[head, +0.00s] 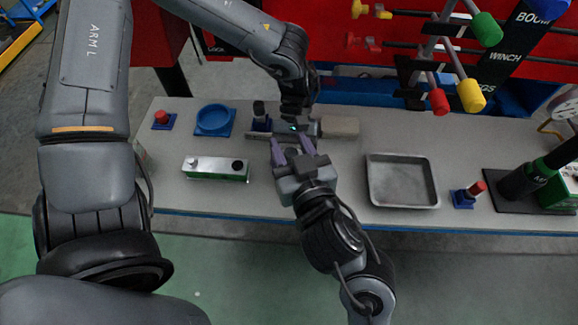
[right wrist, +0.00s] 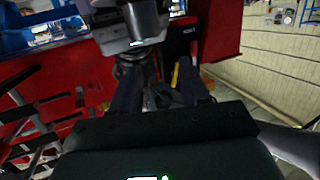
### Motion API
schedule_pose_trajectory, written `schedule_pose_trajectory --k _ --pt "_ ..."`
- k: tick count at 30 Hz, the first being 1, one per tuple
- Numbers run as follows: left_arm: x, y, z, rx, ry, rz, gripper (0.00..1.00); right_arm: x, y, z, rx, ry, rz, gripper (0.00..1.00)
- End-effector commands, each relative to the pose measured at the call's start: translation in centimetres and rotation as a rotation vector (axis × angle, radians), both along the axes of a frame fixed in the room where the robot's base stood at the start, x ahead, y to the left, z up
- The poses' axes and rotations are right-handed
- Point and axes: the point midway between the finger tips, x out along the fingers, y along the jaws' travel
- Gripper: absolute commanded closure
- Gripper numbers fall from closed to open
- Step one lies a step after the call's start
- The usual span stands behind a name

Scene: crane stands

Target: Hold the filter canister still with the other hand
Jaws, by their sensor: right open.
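A beige block-like body (head: 340,127) lies across the back middle of the bench. It may be the filter canister, but I cannot be sure. My right gripper (head: 292,147) is open, with its two purple fingers apart, just left of and in front of that body. No object shows clearly between the fingers. My left gripper (head: 296,121) hangs just behind the right one, beside the left end of the body. Its fingertips are too dark and hidden to judge. In the right wrist view the right fingers (right wrist: 158,92) are apart, with dark machinery above and behind them.
A silver and green box (head: 215,168) stands left of the right gripper. A blue dish (head: 213,121) and a black-topped post (head: 259,110) are behind it. An empty metal tray (head: 402,203) lies to the right. Coloured levers (head: 470,95) overhang the back right.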

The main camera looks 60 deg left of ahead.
Motion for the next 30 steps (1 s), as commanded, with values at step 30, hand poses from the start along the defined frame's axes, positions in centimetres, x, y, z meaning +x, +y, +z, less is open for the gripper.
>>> schedule_pose_trajectory --k 30 --pt "-0.2 0.5 -0.5 0.012 0.01 0.011 0.65 -0.6 -4.6 2.9 0.049 -0.009 -0.013 0.4"
